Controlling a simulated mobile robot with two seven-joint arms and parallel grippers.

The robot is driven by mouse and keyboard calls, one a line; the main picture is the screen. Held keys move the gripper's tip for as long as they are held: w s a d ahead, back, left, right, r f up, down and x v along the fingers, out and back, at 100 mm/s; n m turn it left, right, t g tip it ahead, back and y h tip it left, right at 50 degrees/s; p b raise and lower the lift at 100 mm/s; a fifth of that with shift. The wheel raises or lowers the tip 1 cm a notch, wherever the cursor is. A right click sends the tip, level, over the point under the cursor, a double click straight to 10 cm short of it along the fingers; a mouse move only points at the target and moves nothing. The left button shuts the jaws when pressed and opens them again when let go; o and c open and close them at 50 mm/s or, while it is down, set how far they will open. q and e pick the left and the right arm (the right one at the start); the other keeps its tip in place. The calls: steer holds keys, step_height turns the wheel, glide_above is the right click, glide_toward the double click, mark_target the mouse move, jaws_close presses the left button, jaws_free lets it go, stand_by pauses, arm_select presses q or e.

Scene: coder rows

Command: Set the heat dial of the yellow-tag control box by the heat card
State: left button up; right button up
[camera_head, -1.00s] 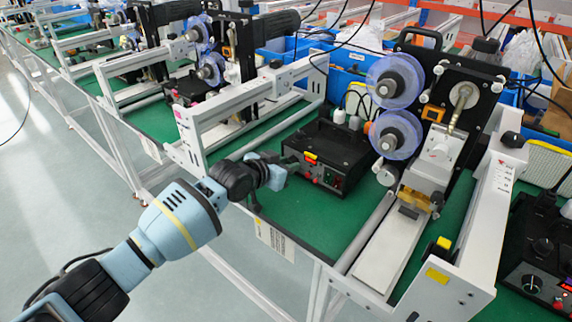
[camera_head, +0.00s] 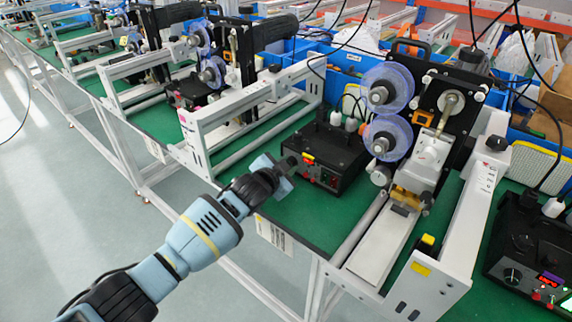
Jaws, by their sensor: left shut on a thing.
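The black control box (camera_head: 338,146) with a yellow tag (camera_head: 308,157) stands on the green bench top, left of the blue film reels. Its front panel shows small red buttons and a green light. My left gripper (camera_head: 289,162) is at the left end of that front panel, shut on the heat dial, which its fingers mostly hide. A white printed card (camera_head: 274,235) hangs at the bench's front edge below the box; its print is too small to read, so I cannot tell if it is the heat card. My right gripper is not in view.
The machine with the blue film reels (camera_head: 387,88) and its white side frame (camera_head: 455,225) stand right of the box. Another black control box (camera_head: 530,250) with dials is at the far right. A white frame (camera_head: 200,135) stands to the left. Green bench top is clear before the box.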

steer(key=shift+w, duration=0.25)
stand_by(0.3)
arm_select(q)
steer(key=o, duration=0.7)
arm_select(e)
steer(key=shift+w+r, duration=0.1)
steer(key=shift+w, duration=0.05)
